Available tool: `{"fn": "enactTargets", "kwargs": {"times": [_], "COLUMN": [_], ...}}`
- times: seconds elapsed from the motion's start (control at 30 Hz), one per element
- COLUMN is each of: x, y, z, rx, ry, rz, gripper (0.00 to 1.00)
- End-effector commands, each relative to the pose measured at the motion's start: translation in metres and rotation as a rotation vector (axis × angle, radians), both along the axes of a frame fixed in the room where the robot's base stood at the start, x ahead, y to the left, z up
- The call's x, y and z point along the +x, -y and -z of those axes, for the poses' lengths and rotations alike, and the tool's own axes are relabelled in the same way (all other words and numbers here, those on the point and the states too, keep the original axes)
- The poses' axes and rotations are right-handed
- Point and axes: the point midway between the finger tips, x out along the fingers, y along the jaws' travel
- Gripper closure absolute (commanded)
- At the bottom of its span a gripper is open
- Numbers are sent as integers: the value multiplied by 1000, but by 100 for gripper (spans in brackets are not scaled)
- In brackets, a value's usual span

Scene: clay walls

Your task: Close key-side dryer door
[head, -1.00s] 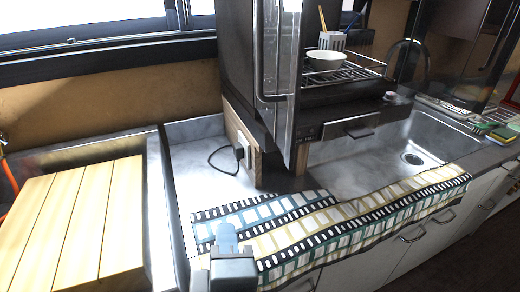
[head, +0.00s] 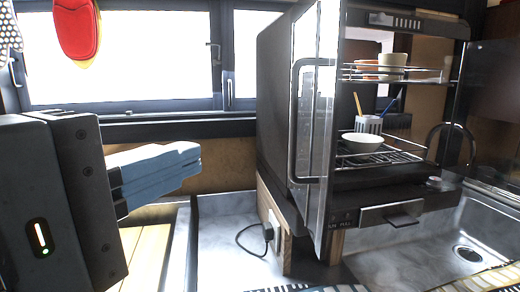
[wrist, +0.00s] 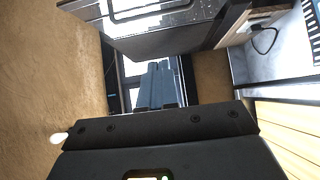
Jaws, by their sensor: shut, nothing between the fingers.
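The dish dryer (head: 278,110) stands on the counter with its front uncovered. Its left door (head: 328,120) is swung open, seen nearly edge-on, with a long bar handle (head: 298,120). A dark see-through panel (head: 490,95) stands out at the right, seemingly the other door, also open. I cannot tell which is the key-side one. My gripper (head: 192,160) is shut and empty, left of the left door and apart from it, fingers pointing right. In the wrist view my fingers (wrist: 158,88) show below a glossy door panel with a handle (wrist: 165,22).
Racks inside the dryer hold a white bowl (head: 362,143), a utensil holder (head: 369,124) and a cup (head: 392,64). A plug and cord (head: 266,232) sit at the dryer's base. A metal sink (head: 455,240) lies right. A red item (head: 76,30) hangs at upper left.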

Motion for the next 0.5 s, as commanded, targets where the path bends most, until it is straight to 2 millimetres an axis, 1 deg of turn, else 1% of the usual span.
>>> {"fn": "enactTargets", "kwargs": {"times": [0.17,0.5], "x": [26,85], "y": [14,42], "z": [0,1], "rx": [-1,0], "ry": [-2,-1], "rz": [5,2], "gripper": [100,100]}}
